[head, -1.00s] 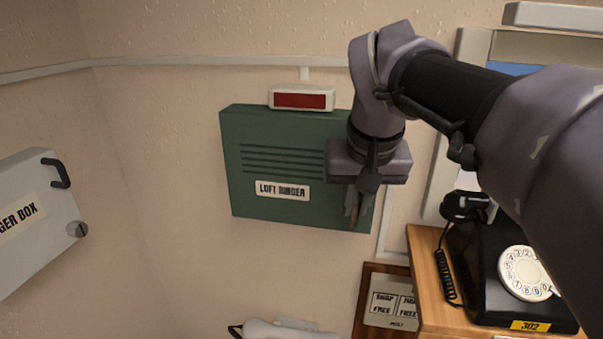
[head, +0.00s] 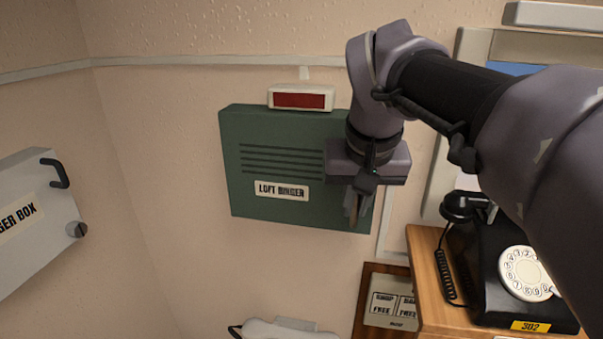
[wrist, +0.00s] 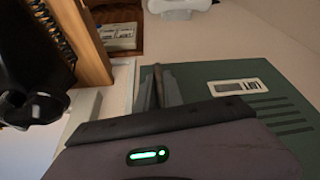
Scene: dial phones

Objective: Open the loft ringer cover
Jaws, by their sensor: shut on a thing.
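The loft ringer cover (head: 270,205) is a green box front on the wall, with slots and a LOFT RINGER label (head: 282,190). It looks shut. In the wrist view the cover (wrist: 215,75) lies to the right of the fingers. My gripper (head: 356,208) is at the cover's lower right edge. Its fingers, also in the wrist view (wrist: 159,90), are shut on a slim brownish piece (wrist: 157,74), which looks like the cover's handle. Most of that piece is hidden between the fingers, and my wrist hides the cover's right side.
A red lamp (head: 302,100) sits on top of the ringer. A grey box (head: 30,225) with a black handle is at the left. A black dial phone (head: 485,270) stands on a wooden shelf (head: 428,290) at lower right. The wall between ringer and grey box is clear.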

